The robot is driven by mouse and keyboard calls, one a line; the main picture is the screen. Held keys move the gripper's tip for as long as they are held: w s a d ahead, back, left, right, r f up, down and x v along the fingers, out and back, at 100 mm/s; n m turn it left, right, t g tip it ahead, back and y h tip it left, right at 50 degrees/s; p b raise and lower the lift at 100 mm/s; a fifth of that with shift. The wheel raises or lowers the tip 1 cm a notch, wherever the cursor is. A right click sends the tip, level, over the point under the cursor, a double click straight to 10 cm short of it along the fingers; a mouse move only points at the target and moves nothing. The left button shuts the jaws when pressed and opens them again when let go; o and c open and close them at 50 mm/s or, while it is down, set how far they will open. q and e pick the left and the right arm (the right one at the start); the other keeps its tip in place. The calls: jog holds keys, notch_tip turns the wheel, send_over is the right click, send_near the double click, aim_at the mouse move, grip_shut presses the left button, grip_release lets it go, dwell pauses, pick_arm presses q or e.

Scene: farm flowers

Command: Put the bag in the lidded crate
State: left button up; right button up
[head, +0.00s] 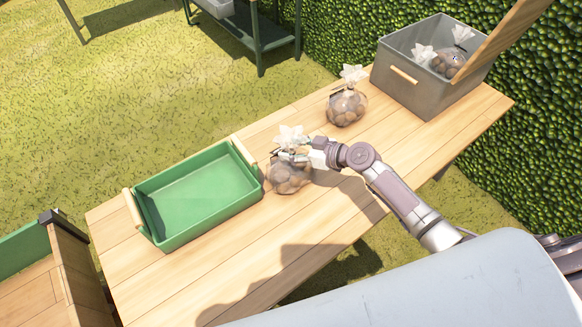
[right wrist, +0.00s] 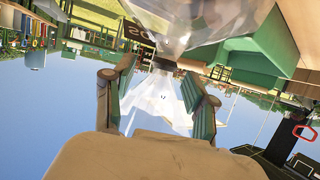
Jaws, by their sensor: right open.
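A clear bag of brown round contents (head: 290,177) stands on the wooden table beside the green tray, its pale ruffled top upright. My right gripper (head: 306,150) is at this bag's neck. In the right wrist view the fingers (right wrist: 158,95) are apart on either side of the clear bag top (right wrist: 160,105), not closed on it. A second similar bag (head: 346,107) stands farther back on the table. The grey lidded crate (head: 410,90) is at the table's far right end, its wooden lid (head: 508,35) raised. Bags (head: 449,62) lie inside it. My left gripper is out of view.
An empty green tray (head: 197,195) with wooden handles sits left of the near bag. The table (head: 230,265) is clear in front. A hedge (head: 535,120) stands close behind the crate, and a green stand (head: 258,40) is on the grass.

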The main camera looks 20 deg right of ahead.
jog(key=shift+w+a+f, duration=0.15)
jog(key=shift+w+a, duration=0.1)
jog(key=shift+a, duration=0.05)
jog(key=shift+c, duration=0.4)
grip_shut()
jog(key=shift+d, duration=0.1)
